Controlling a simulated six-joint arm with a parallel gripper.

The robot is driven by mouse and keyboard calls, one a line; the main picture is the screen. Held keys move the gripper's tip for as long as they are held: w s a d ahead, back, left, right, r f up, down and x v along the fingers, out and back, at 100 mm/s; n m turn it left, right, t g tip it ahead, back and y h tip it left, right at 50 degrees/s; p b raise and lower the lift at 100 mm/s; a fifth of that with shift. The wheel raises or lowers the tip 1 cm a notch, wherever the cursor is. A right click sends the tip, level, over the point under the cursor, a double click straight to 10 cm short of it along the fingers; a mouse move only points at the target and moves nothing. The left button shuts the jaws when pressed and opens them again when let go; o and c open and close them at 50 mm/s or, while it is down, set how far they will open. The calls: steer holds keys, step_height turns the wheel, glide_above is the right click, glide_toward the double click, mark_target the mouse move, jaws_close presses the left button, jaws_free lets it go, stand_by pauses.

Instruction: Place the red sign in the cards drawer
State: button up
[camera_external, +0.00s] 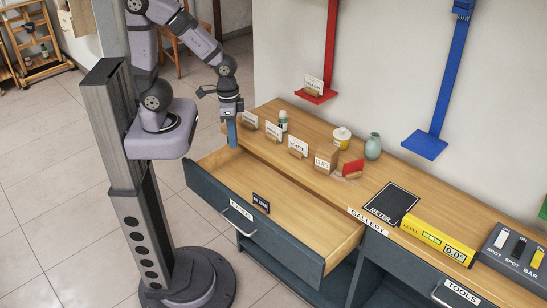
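The red sign (352,168) stands in a small wooden holder on the desktop, to the right of the box marked CLIPS. The drawer with the CARDS label (238,210) is pulled open, and its wooden floor is largely bare. A dark blue sign (260,203) shows at the drawer's front, near the label. My gripper (232,132) points down at the desk's left end, near the back left corner of the open drawer and far from the red sign. A blue piece shows at its tip; whether it is fingers or a held thing is unclear.
White name cards (273,131), a small green bottle (283,120), a yellow-and-white pot (341,137), the CLIPS box (326,161) and a green vase (373,146) stand along the desk. A black METER mat (391,203) and yellow level box (437,240) lie to the right.

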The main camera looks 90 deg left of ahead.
steer(key=shift+o, duration=0.3)
steer(key=shift+s+a, duration=0.4)
steer(key=shift+s, duration=0.2)
steer(key=shift+r, duration=0.15)
